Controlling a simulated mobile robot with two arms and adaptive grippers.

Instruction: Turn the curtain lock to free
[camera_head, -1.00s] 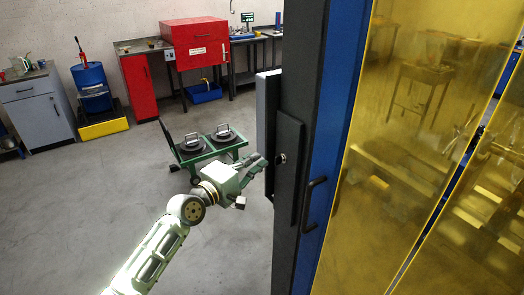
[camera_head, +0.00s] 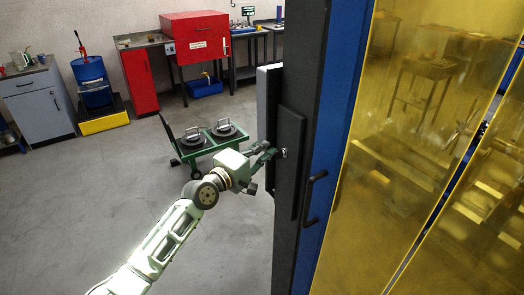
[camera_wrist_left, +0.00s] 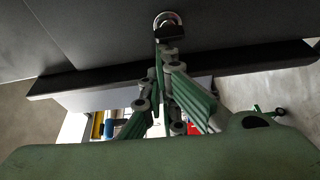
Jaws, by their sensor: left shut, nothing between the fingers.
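The curtain lock (camera_head: 284,153) is a small silver round fitting on the dark upright panel (camera_head: 290,185) of the blue-framed enclosure. In the left wrist view the lock (camera_wrist_left: 168,18) shows as a silver ring with a black turning piece, at the top centre. My left gripper (camera_head: 273,152) is shut and empty, just left of the lock in the head view. In the left wrist view its fingertips (camera_wrist_left: 164,48) are directly below the black piece, very close; I cannot tell whether they touch. The lock's marking is too small to read. My right gripper is not in view.
A black handle (camera_head: 314,198) projects right of the lock, beside the yellow curtain (camera_head: 400,170). A green cart (camera_head: 212,145) with dark round weights stands behind my left arm. A red cabinet (camera_head: 197,42) and benches line the back wall. The grey floor at left is clear.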

